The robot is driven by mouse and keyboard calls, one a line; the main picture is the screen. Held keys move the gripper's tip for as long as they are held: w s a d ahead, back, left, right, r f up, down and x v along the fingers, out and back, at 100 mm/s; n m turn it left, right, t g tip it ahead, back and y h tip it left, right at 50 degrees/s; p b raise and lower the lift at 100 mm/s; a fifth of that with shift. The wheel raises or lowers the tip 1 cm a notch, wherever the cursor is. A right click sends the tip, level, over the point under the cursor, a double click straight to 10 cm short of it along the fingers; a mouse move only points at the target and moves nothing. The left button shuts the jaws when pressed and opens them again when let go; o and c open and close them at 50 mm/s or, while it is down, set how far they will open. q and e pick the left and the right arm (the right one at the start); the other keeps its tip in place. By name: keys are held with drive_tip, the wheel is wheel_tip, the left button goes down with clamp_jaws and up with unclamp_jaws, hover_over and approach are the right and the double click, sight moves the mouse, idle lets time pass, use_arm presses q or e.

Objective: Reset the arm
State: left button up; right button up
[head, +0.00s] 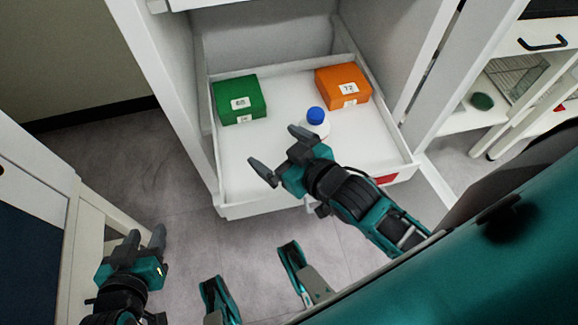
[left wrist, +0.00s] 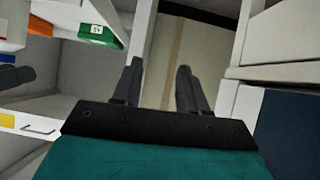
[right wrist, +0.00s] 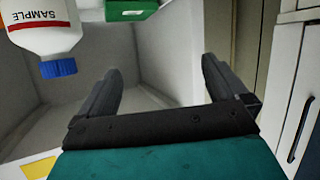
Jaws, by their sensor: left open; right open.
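My right gripper (head: 280,155) is open and empty above the front of the pulled-out white drawer (head: 250,168). In the right wrist view its fingers (right wrist: 163,88) are apart with nothing between them. A white bottle (head: 318,128) with a blue cap and a "SAMPLE" label (right wrist: 45,35) stands in the drawer, just beyond the right gripper and apart from it. My left gripper (head: 146,240) is low at the left, beside a pale cabinet. In the left wrist view its fingers (left wrist: 157,85) are apart and empty.
A green box (head: 240,95) marked 68 and an orange box (head: 345,82) marked 72 sit at the back of the drawer. An open cabinet with shelves (head: 470,118) stands at the right. Grey floor (head: 130,180) is clear between the drawer and the left cabinet (head: 35,170).

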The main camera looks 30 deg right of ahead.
drive_tip(key=s+f+g, duration=0.1)
drive_tip(key=s+f, duration=0.1)
drive_tip(key=s+f+m+g, duration=0.1)
drive_tip(key=s+f, duration=0.1)
drive_tip(key=shift+h, duration=0.3)
use_arm(q)
drive_tip(key=s+a+r+p, duration=0.1)
drive_tip(key=a+r+p, duration=0.2)
drive_tip(key=r+p, duration=0.8)
drive_tip(key=shift+s+r+y+p, duration=0.3)
drive_tip(key=shift+y+p, duration=0.1)
drive_tip(key=shift+p, duration=2.2)
use_arm(e)
drive_tip(key=s+d+r, duration=0.1)
drive_tip(key=d+r, duration=0.2)
drive_tip(key=r, duration=0.8)
drive_tip(key=shift+s+d+r+h, duration=0.25)
drive_tip(key=shift+s+r+h, duration=0.05)
drive_tip(key=shift+r+h, duration=0.1)
